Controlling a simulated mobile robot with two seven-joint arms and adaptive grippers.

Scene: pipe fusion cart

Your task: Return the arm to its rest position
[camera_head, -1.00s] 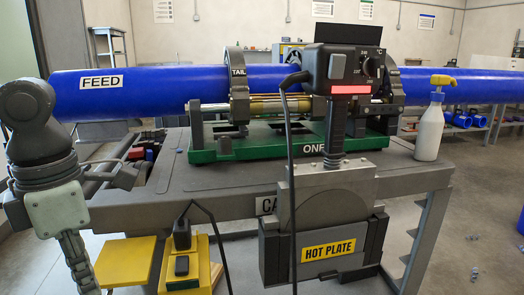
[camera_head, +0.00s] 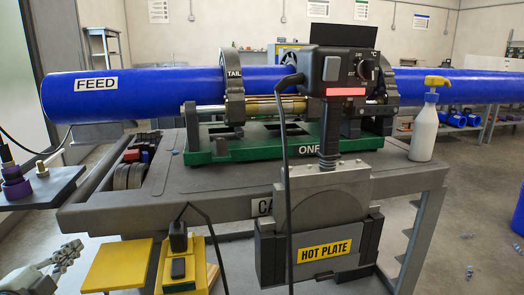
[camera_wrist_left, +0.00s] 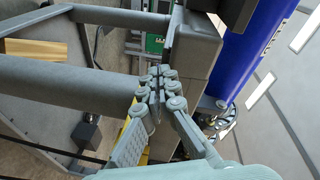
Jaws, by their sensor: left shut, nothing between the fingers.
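My left gripper (camera_head: 68,254) is at the lower left corner of the head view, below and to the left of the cart top, beside the yellow block. In the left wrist view its fingers (camera_wrist_left: 158,76) meet at the tips, with nothing held between them. They appear in front of grey frame bars there; I cannot tell the gap. Much of the left arm is outside the head view. My right gripper is in neither view.
The grey cart (camera_head: 110,212) carries the green-based clamp machine (camera_head: 250,150) and the blue pipe (camera_head: 165,92). The hot plate (camera_head: 325,248) hangs at its front, with a yellow platform (camera_head: 117,264) nearby. A spray bottle (camera_head: 424,130) stands at right. A dark shelf (camera_head: 40,192) is at left.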

